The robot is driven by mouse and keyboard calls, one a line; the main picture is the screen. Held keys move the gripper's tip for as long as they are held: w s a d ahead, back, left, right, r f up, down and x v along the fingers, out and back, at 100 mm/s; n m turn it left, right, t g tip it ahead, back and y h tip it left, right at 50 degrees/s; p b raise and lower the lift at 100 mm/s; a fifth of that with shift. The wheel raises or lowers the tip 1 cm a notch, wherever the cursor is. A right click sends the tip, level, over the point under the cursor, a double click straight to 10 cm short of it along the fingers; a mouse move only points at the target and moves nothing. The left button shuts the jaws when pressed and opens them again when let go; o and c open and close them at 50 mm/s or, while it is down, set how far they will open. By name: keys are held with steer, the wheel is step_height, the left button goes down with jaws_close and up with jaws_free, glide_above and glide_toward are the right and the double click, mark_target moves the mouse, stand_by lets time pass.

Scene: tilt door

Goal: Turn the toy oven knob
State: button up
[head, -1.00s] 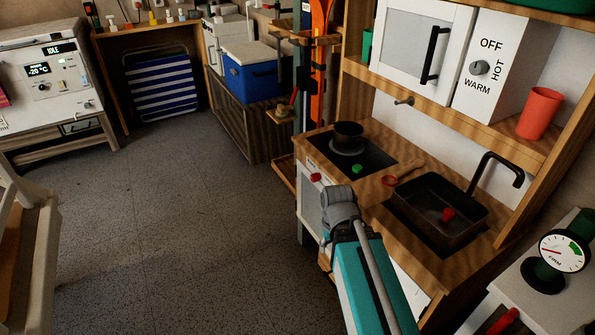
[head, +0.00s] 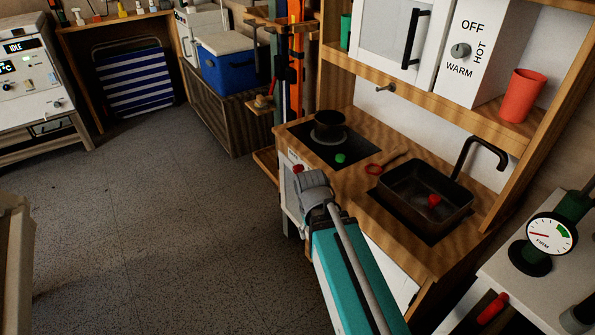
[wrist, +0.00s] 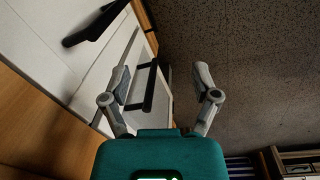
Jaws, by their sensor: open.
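A white panel marked OFF, HOT and WARM carries a round grey knob (head: 460,51) at the upper right of the head view. A small red knob (head: 298,168) shows at the front edge of the toy kitchen's counter (head: 420,240). My gripper is open and empty in the wrist view (wrist: 161,72), its two fingers well apart. Beyond them are white fronts with black handles (wrist: 146,90) and the floor. In the head view my grey wrist is low in front of the counter, well below the marked panel, and hides the fingertips. The marked knob is not in the wrist view.
A black pot (head: 329,122) sits on the hob, with a green piece (head: 341,158) near it. A dark sink (head: 425,195) holds a red piece. A red cup (head: 523,95) stands on the shelf. A gauge (head: 550,235) is at right. The floor (head: 170,220) at left is clear.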

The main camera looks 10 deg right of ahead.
steer(key=w+f+n+h+b, duration=0.3)
steer(key=w+n+h+b, duration=0.1)
steer(key=w+n, duration=0.15)
steer(key=n+t+h+b, duration=0.7)
steer(key=n+h+b, duration=0.4)
steer(key=n+h, duration=0.15)
glide_toward(294, 170)
steer(key=a, duration=0.2)
steer(key=s+y, duration=0.1)
steer(key=shift+s+a+r, duration=0.1)
steer(key=shift+a+r, duration=0.3)
steer(key=x, duration=1.3)
steer(key=shift+d, duration=0.4)
